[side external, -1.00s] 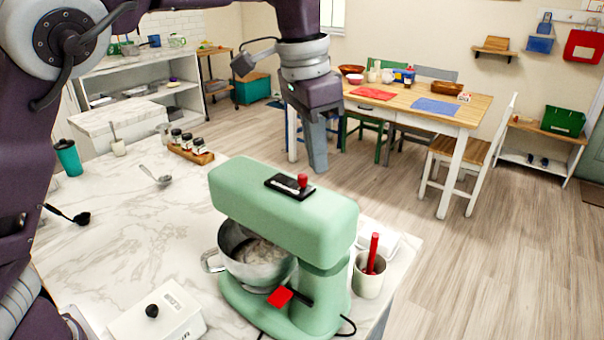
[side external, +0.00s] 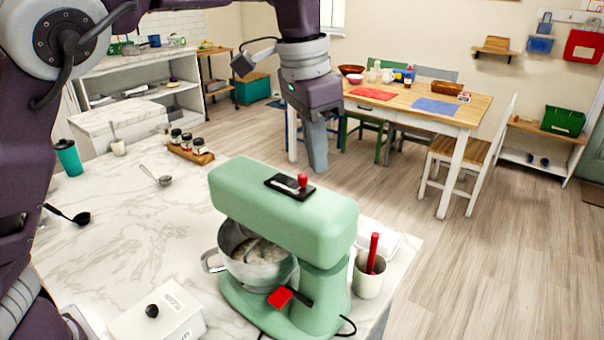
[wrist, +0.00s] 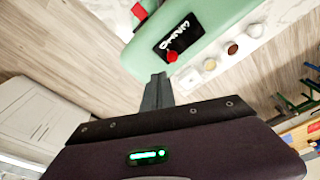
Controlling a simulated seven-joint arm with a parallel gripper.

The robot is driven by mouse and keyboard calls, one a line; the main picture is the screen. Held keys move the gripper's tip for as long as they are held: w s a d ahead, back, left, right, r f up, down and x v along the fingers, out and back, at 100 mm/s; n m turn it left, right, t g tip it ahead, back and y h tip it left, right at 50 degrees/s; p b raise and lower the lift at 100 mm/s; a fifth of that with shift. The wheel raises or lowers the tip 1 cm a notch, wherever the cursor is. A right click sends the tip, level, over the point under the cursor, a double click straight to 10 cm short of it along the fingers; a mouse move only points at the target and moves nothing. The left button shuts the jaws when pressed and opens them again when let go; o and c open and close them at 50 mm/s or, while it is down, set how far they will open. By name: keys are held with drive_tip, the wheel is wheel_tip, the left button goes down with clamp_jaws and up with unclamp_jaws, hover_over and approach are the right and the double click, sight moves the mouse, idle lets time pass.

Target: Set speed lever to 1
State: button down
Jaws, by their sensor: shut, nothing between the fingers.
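The green stand mixer (side external: 285,215) stands on the marble counter. On top of its head is a black speed panel (side external: 282,186) with white markings, and the red-knobbed speed lever (side external: 303,181) stands at the panel's right end. In the wrist view the lever's red knob (wrist: 172,57) sits at the lower end of the panel (wrist: 176,38), just beyond my fingertips. My gripper (side external: 318,165) is shut and empty, pointing down above and behind the mixer head, apart from the lever. The setting numbers are too small to read for certain.
A second red lever (side external: 280,297) sticks out low on the mixer by the steel bowl (side external: 250,262). A cup with a red-handled tool (side external: 369,280) stands right of the mixer. Spice jars (side external: 190,147) and a flour box (side external: 160,320) are on the counter.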

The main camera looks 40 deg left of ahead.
drive_tip(key=shift+f, duration=0.8)
drive_tip(key=shift+a, duration=2.25)
idle(1.4)
drive_tip(key=shift+d, duration=0.1)
drive_tip(key=shift+d+r, duration=0.1)
drive_tip(key=shift+d, duration=0.25)
drive_tip(key=shift+r, duration=2.4)
